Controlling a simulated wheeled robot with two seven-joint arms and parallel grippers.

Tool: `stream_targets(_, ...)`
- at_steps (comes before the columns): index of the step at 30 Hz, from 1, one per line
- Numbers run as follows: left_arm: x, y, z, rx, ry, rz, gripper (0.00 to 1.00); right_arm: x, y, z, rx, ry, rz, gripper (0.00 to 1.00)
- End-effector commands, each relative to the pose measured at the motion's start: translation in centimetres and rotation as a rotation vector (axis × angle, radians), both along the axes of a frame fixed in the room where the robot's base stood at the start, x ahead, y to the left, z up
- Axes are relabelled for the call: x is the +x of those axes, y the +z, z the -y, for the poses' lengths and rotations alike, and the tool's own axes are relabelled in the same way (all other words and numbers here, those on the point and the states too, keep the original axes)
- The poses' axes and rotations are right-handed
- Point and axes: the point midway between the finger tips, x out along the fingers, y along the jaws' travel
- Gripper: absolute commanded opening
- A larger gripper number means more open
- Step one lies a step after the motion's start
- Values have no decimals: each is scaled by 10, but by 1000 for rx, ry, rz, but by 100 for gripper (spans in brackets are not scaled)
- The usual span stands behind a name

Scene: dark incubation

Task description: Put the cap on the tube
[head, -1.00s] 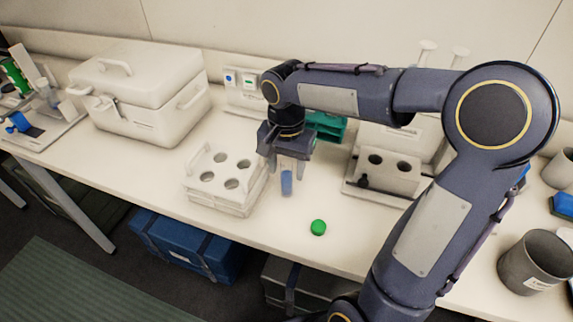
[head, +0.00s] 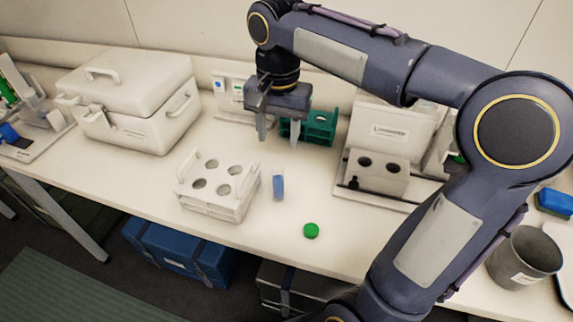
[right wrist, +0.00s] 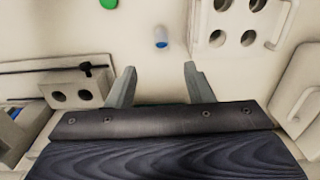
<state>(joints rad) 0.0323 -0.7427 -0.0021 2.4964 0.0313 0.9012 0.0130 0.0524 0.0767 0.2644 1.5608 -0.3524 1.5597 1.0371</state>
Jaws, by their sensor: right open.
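The tube (head: 278,186), with a blue band or content, appears to stand upright on the bench just right of the white rack. It also shows in the right wrist view (right wrist: 161,38), ahead of the fingers. The green cap (head: 311,230) lies on the bench to the right of the tube, closer to the front edge. It shows partly at the top edge of the right wrist view (right wrist: 108,3). My right gripper (head: 278,138) is open and empty, raised above the bench and apart from the tube. My left gripper is out of view.
A white rack (head: 218,206) with several holes stands left of the tube. A green rack (head: 321,127) is behind the gripper. A white device with dark holes (head: 380,179) stands to the right. A grey beaker (head: 524,258) is at the far right. Bench around the cap is clear.

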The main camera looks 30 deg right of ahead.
Motion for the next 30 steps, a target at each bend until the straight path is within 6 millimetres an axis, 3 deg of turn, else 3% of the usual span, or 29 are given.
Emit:
stream_targets(4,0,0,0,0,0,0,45,-49,-13,-1,50,178,106,47)
stream_targets(9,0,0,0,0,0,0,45,-112,-52,-14,121,425,312,47)
stream_targets(13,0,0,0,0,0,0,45,-143,-82,-28,138,553,461,47)
stream_targets(18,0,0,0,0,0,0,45,-159,-103,-39,136,632,565,47)
stream_targets(30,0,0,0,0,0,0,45,-160,-105,-41,134,644,576,47)
